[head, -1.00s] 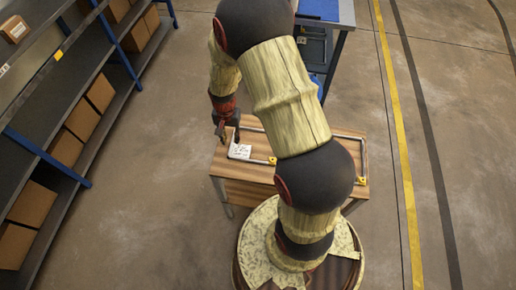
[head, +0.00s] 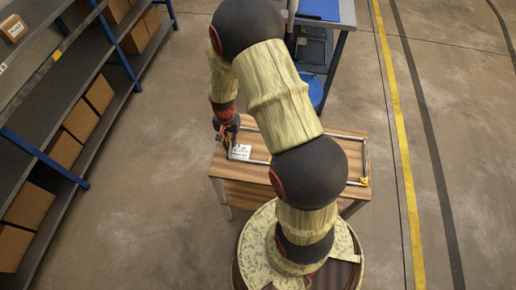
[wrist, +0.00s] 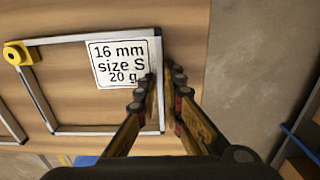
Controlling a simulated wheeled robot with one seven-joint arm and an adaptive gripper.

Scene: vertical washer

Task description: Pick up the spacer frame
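The spacer frame is a thin grey metal rectangle with a yellow corner piece and a white label (wrist: 118,64) reading "16 mm size S 20 g". In the wrist view the frame (wrist: 95,129) lies flat on a wooden tabletop. My gripper (wrist: 161,82) is open at the frame's right side, with its fingers apart on either side of that bar. I cannot tell whether they touch it. In the head view my gripper (head: 226,136) is over the table's left end, beside the label (head: 240,152); my arm hides part of the frame.
The wooden table (head: 245,193) is small. Another metal bar (wrist: 9,122) lies left of the frame, and a frame side with a yellow corner (head: 363,181) shows at the table's right. Shelving with boxes (head: 65,149) stands left; a blue-topped bench (head: 320,10) stands behind. Floor between is clear.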

